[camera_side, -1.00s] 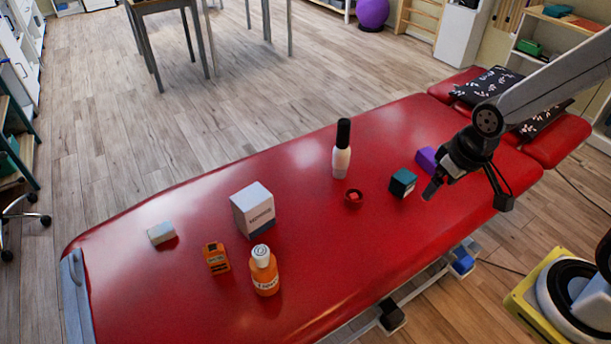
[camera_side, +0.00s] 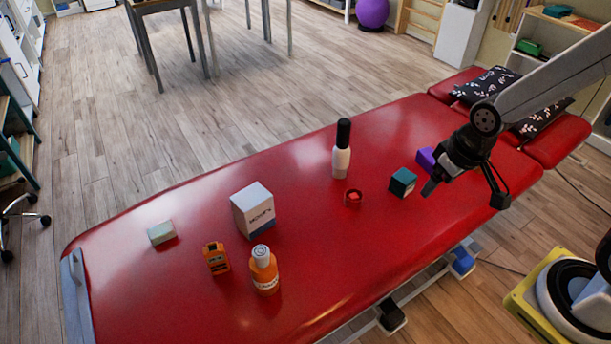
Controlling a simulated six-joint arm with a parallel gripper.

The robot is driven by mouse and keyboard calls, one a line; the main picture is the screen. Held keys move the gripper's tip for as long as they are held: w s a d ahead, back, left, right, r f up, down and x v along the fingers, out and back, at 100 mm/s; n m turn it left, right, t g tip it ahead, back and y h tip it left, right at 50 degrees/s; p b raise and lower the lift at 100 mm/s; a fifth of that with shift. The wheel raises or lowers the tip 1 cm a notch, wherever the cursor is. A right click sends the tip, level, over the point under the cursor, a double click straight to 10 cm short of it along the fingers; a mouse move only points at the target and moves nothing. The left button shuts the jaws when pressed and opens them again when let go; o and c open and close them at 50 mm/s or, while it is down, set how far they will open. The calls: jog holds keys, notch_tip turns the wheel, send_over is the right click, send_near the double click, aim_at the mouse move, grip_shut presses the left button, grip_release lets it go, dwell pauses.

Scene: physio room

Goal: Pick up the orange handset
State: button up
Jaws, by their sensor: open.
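The orange handset (camera_side: 216,258) stands on the red treatment table, at the left in the side view. It has a dark display area near its top. An orange bottle with a white cap (camera_side: 264,270) is close to its right, and a white box (camera_side: 253,210) stands behind and to the right. My gripper (camera_side: 437,186) is far off to the right, above the table near a teal cube. It is open and I see nothing between its fingers, though they are small and partly overlapped in this view.
The red table (camera_side: 330,260) also carries a pale block (camera_side: 161,232), a white bottle with a black cap (camera_side: 342,150), a small red ring-like item (camera_side: 353,198), a teal cube (camera_side: 403,183) and a purple block (camera_side: 426,159). The table's middle front is clear.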

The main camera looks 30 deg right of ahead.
jog(key=w+a+f+n+t+y, duration=0.15)
jog(key=w+a, duration=0.25)
jog(key=w, duration=0.5)
jog(key=w+a+f+n+t+y, duration=0.1)
jog(key=w+a+f+n+t, duration=0.15)
jog(key=w+a, duration=0.4)
jog(key=w+a+f+n+t+y, duration=0.1)
jog(key=w+a+n+t+y, duration=0.15)
jog(key=w, duration=0.75)
jog(key=n+g+y, duration=0.6)
jog(key=n+y, duration=0.2)
jog(key=n, duration=0.1)
send_near(218, 245)
jog(key=w+a, duration=0.1)
jog(key=a, duration=0.2)
jog(key=shift+s+a+f+g, duration=0.15)
jog(key=shift+a+f+g, duration=0.1)
jog(key=shift+f, duration=0.3)
jog(key=shift+x, duration=1.25)
jog(key=shift+x, duration=2.6)
